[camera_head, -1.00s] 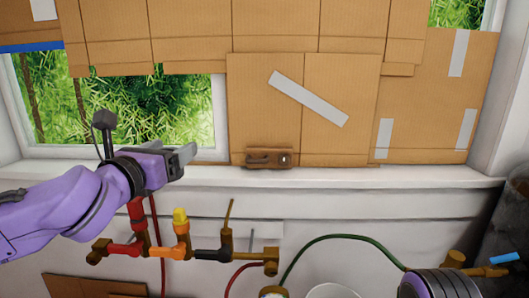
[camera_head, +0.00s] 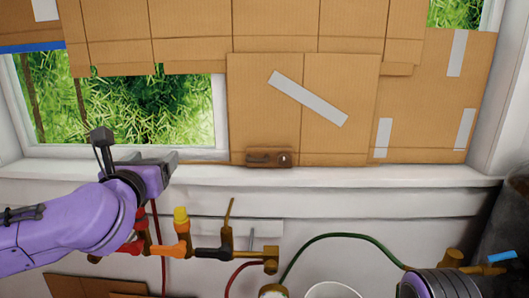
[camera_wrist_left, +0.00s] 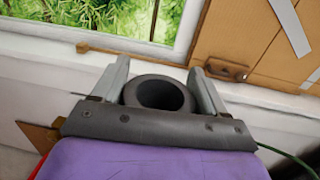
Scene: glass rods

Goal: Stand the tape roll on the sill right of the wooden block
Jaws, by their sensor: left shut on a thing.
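The tape roll (camera_wrist_left: 160,94) is a dark grey ring between the fingers of my left gripper (camera_wrist_left: 163,78) in the left wrist view. The gripper is shut on it, and its open hole faces the camera. In the head view my left gripper (camera_head: 172,161) is at the sill's height, left of the wooden block; the roll cannot be made out there. The wooden block (camera_head: 268,160) is small and brown, on the white sill (camera_head: 370,178) against the cardboard. It also shows right of the gripper in the left wrist view (camera_wrist_left: 228,69). My right gripper is not in view.
Cardboard sheets (camera_head: 340,80) cover much of the window behind the sill. The sill right of the block is clear. Below it are coloured pipe fittings (camera_head: 182,232), a green hose (camera_head: 335,237) and a white round rim (camera_head: 333,290). My right arm shows at lower right.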

